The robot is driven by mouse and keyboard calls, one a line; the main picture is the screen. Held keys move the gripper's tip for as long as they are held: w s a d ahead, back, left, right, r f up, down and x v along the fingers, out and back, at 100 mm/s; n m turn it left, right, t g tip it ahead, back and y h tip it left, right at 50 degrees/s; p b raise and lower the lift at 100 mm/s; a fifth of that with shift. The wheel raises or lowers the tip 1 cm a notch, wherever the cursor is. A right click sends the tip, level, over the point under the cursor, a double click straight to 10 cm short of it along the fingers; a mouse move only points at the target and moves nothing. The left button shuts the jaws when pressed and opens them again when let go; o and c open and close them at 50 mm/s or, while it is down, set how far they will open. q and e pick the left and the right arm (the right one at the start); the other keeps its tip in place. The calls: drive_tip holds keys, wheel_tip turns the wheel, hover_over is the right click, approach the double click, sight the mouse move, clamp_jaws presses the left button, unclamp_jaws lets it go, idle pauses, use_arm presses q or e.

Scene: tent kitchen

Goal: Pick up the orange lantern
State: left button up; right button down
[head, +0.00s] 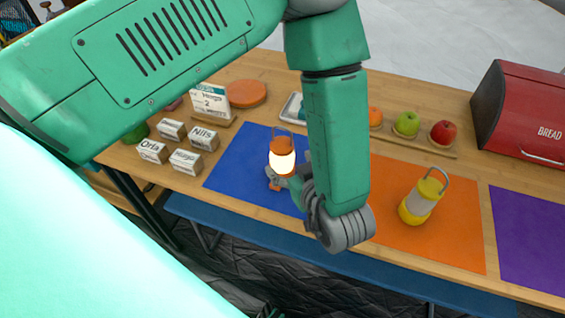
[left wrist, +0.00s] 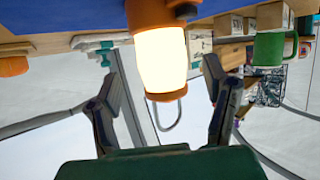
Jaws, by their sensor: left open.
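The orange lantern (head: 282,159) stands upright on the blue mat (head: 235,166), with an orange cap, a glowing white body and a wire handle on top. My left gripper (head: 288,170) is low beside it, largely hidden by my own forearm in the head view. In the left wrist view, which is upside down, the lantern (left wrist: 160,60) lies between the two spread fingers of the left gripper (left wrist: 164,75). The fingers are open, with a gap visible on both sides of the lantern. My right gripper is not in view.
A yellow lantern (head: 422,197) stands on an orange mat (head: 390,180) to the right. A purple mat (head: 525,235) and a red bread box (head: 520,115) lie farther right. Several small name boxes (head: 187,161) stand left of the blue mat. Fruit (head: 407,124) sits behind.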

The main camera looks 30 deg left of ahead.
sight(280, 154)
use_arm(q)
drive_tip(key=shift+x, duration=1.25)
drive_tip(key=x, duration=0.1)
drive_tip(key=b+x, duration=0.1)
drive_tip(key=x, duration=0.1)
drive_tip(key=shift+w+a+f, duration=0.15)
drive_tip(key=shift+f, duration=0.2)
drive_tip(key=shift+w+a+f, duration=0.15)
drive_tip(key=shift+a+f, duration=0.05)
drive_tip(key=shift+a, duration=0.45)
drive_tip(key=shift+d, duration=0.1)
drive_tip(key=c, duration=1.5)
drive_tip(key=shift+d+r, duration=0.15)
drive_tip(key=shift+d, duration=0.1)
clamp_jaws()
